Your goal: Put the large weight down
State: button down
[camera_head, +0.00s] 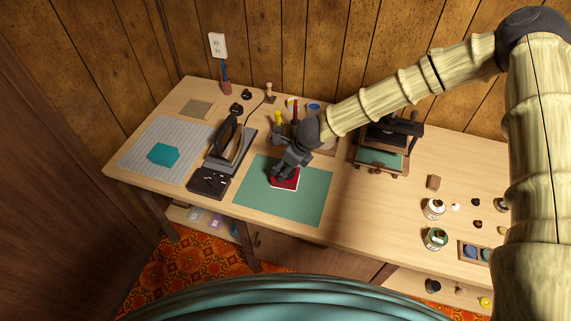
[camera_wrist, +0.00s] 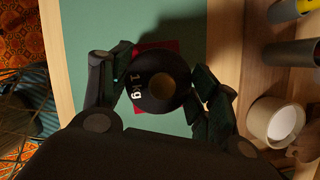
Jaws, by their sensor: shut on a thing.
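The large weight (camera_wrist: 150,85) is a dark disc with "1 kg" in white and a tan round centre, seen from above in the wrist view. My gripper (camera_wrist: 157,82) is shut on it, one finger on each side. A dark red flat item (camera_wrist: 172,46) shows beneath the weight; it also shows in the head view (camera_head: 287,183) on the green mat (camera_head: 262,204). In the head view my gripper (camera_head: 284,173) is over the red item and hides most of the weight. I cannot tell whether the weight touches the red item.
A black iron-like tool (camera_head: 230,140) on a dark base and a black tray (camera_head: 209,183) stand left of the mat. A small press (camera_head: 385,145) and several jars (camera_head: 434,209) stand to the right. The mat's front is clear.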

jog(key=shift+f, duration=0.1)
dwell(0.3)
jog(key=shift+c, duration=2)
grip_release()
jog(key=shift+f, duration=0.1)
jog(key=b+v, duration=0.2)
jog(key=v, duration=1)
